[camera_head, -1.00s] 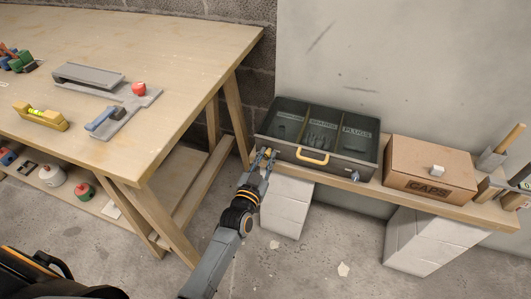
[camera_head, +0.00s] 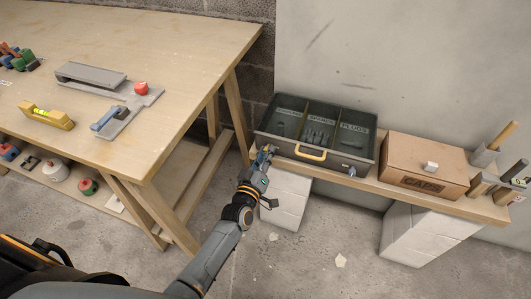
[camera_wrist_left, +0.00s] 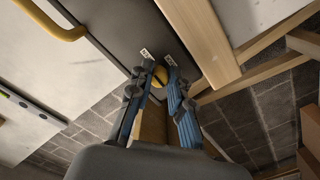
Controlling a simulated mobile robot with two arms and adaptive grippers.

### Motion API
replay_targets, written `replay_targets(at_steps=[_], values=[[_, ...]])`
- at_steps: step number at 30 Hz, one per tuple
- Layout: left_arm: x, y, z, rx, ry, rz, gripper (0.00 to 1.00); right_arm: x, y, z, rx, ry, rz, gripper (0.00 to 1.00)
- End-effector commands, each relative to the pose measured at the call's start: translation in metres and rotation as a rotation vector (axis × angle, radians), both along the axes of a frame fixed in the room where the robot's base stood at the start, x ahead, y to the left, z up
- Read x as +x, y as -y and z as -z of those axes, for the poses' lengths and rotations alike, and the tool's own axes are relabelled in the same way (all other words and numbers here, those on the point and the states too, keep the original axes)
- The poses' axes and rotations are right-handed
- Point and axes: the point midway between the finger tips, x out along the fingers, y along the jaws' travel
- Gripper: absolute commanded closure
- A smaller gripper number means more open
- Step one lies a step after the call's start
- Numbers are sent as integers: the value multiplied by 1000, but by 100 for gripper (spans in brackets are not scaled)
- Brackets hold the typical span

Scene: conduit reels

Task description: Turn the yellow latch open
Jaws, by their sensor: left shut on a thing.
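A dark grey case (camera_head: 338,162) with labelled compartments sits on a low plank bench and has a yellow handle (camera_head: 311,152) on its front. The yellow latch (camera_wrist_left: 160,75) shows in the left wrist view as a small rounded piece at the case's front, between my fingertips. My left gripper (camera_head: 266,152) is at the case's front left corner, shut on the latch. It also shows in the left wrist view (camera_wrist_left: 158,76), with a finger on each side of the latch. The fingers hide part of the latch, so its exact angle cannot be told. My right gripper is not in view.
A cardboard box (camera_head: 423,168) marked CAPS stands right of the case on the plank bench (camera_head: 375,186). A wooden workbench (camera_head: 190,60) with a yellow level (camera_head: 45,116) and a grey clamp-like tool (camera_head: 112,119) is at left. White blocks (camera_head: 286,199) support the plank.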

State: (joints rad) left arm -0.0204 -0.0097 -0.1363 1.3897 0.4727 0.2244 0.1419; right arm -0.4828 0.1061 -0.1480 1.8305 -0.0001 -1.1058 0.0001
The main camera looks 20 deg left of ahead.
Motion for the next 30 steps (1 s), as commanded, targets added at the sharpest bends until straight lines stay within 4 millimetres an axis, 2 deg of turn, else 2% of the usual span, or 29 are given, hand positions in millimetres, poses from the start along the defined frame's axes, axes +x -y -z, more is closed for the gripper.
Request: replay_targets(at_steps=[8,21,22,24,25,30], values=[[1,0,-2,-65,1,0,100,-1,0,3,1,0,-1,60],[1,0,-2,-73,1,-2,100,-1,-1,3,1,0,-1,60],[1,0,-2,-73,1,-2,75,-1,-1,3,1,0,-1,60],[1,0,-2,-73,0,-1,61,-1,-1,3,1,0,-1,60],[1,0,-1,-73,0,-1,58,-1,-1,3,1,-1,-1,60],[0,0,-1,-72,0,0,58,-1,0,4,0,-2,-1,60]])
